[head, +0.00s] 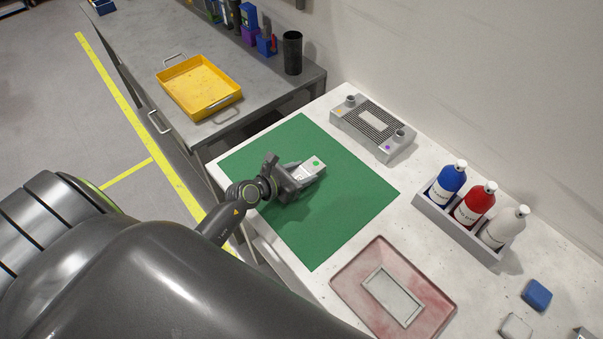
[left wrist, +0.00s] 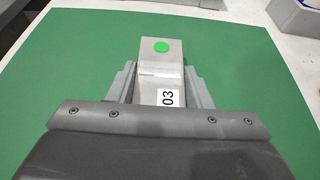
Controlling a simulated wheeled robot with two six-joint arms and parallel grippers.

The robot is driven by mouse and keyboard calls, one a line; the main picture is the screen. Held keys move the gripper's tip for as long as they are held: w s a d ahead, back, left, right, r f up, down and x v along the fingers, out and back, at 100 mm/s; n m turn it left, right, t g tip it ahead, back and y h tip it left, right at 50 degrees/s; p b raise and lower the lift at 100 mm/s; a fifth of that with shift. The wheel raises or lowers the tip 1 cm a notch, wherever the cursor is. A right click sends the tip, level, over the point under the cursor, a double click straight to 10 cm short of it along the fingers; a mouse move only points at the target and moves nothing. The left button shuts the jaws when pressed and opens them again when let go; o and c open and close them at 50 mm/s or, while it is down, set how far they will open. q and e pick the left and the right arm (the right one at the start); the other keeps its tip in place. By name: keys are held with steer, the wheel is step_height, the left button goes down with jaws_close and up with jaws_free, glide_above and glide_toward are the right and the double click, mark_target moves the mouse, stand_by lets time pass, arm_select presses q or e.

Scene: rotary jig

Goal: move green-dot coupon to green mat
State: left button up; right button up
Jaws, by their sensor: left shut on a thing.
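The green-dot coupon (head: 314,166) is a small pale grey block with a green dot at its far end. In the left wrist view the coupon (left wrist: 161,68) also shows a white label reading 03. My left gripper (head: 304,174) is shut on the coupon, with one finger on each side of it. The green mat (head: 340,215) lies flat on the white bench, and the gripper and coupon are over it. I cannot tell whether the coupon touches the mat (left wrist: 60,70). My right gripper is not in view.
A grey fixture (head: 372,128) with two knobs stands behind the mat. A bottle rack (head: 460,228) holds blue, red and white bottles at right. A reddish tray (head: 441,298) with a rectangular frame lies in front. A yellow tray (head: 199,87) sits on the grey bench.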

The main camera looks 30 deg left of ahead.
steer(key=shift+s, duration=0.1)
arm_select(q)
steer(key=shift+f, duration=0.1)
steer(key=o, duration=1.1)
steer(key=shift+c, duration=0.2)
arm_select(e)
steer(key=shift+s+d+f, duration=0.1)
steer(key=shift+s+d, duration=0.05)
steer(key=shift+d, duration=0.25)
